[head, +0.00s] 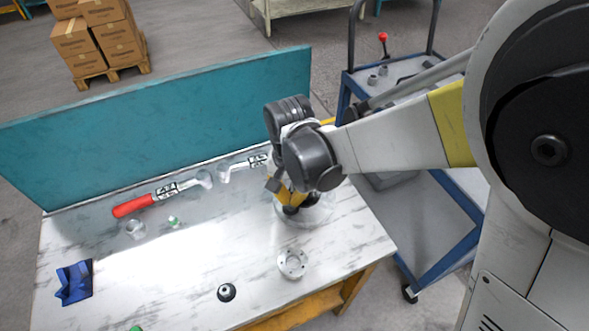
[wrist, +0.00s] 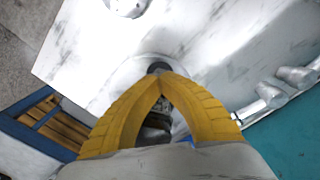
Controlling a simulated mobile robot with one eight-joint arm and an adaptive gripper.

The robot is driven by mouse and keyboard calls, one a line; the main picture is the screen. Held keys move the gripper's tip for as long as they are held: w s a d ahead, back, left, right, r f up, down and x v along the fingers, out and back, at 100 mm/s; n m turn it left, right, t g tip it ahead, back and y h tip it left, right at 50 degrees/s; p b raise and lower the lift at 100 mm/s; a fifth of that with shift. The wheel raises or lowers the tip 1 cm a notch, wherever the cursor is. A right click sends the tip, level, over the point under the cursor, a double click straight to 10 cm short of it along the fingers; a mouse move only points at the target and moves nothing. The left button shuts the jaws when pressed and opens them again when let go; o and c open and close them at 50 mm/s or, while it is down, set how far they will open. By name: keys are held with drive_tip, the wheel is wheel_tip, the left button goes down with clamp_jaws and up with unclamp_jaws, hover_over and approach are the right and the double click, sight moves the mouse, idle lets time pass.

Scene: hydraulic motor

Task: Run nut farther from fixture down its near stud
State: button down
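My gripper (head: 290,207) points down at the right part of the table. In the wrist view its yellow fingers (wrist: 160,80) come together at the tips. A small dark round piece (wrist: 159,67) shows just beyond the tips, over a pale round disc (wrist: 138,72). In the head view this clear or shiny disc (head: 316,213) lies around the fingertips. I cannot tell whether the dark piece is a nut, part of the fingers or a stud top, or whether anything is gripped. No stud can be made out clearly.
A metal flange (head: 292,264) and black round part (head: 226,292) lie at the front. A blue block (head: 74,282), metal cup (head: 135,229), small green part (head: 174,221) and red-handled wrench (head: 134,205) lie left. A teal panel (head: 170,125) backs the table. A cart (head: 450,245) stands right.

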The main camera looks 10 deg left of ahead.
drive_tip(key=m, duration=0.5)
drive_tip(key=shift+m, duration=0.4)
drive_tip(key=m, duration=0.4)
drive_tip(key=shift+f+m+b, duration=0.1)
drive_tip(key=shift+m+b, duration=0.2)
drive_tip(key=shift+b, duration=0.1)
drive_tip(key=c, duration=1.5)
unclamp_jaws()
drive_tip(key=shift+c, duration=0.2)
